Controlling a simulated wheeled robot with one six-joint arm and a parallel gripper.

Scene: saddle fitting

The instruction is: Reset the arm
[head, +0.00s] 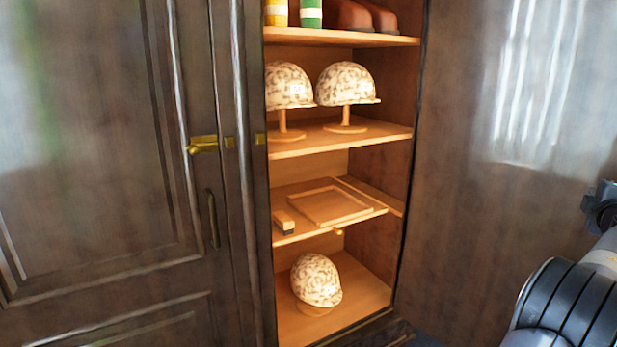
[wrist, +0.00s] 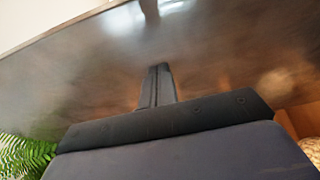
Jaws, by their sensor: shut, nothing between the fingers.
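My gripper (wrist: 157,72) shows in the wrist view, its two dark fingers shut together with nothing between them. Its tips point at a glossy brown wooden surface (wrist: 85,85) that fills most of that view; I cannot tell whether they touch it. In the head view only part of my arm (head: 560,300) shows, at the lower right edge, in front of a wooden panel. The gripper itself is outside that view.
An open cabinet holds speckled helmets on stands (head: 346,84), another helmet (head: 317,280) below, a shallow tray (head: 372,207) and a brush (head: 284,222). A closed dark door (head: 100,150) with a brass latch (head: 203,145) stands left. Green leaves (wrist: 25,155) show at the wrist view's lower left.

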